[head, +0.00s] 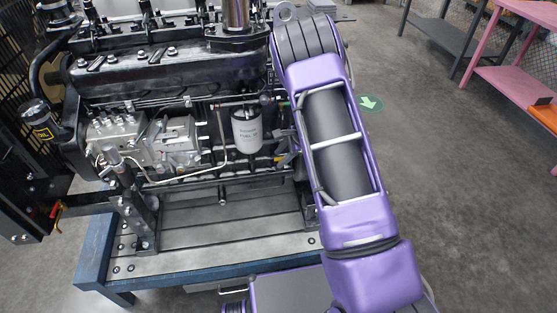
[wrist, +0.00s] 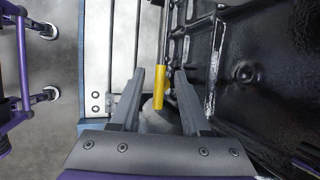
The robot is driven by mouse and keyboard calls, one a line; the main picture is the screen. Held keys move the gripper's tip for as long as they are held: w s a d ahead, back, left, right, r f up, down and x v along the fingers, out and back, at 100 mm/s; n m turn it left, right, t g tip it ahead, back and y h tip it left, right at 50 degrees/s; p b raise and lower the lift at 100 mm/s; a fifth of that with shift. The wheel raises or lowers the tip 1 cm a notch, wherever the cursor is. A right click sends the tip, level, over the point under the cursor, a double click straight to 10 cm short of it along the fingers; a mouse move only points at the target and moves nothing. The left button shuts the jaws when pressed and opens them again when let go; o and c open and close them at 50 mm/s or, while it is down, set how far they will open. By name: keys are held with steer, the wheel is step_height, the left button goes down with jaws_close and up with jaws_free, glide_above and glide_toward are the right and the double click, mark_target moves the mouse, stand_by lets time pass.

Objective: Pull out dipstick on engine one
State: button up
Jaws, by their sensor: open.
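The engine (head: 165,75) stands on a stand at the left of the head view; its dark side (wrist: 262,75) fills the right of the wrist view. A yellow handle (wrist: 159,90), which looks like the dipstick's grip, sits on a thin rod beside the engine block. My gripper (wrist: 160,74) is open, with one finger on each side of the yellow handle. Gaps show between the handle and both fingers. How far the handle reaches in depth between them is hard to tell. In the head view my purple arm hides the gripper.
The engine rests on a blue-framed stand (head: 95,247) with a slatted metal top. A white filter (head: 247,130) and a metal pump (head: 150,140) are on the engine's near side. A pink table (head: 512,75) is at the far right. The floor right of my arm is clear.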

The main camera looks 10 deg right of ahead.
steer(key=shift+x, duration=1.15)
jaws_close()
stand_by(0.6)
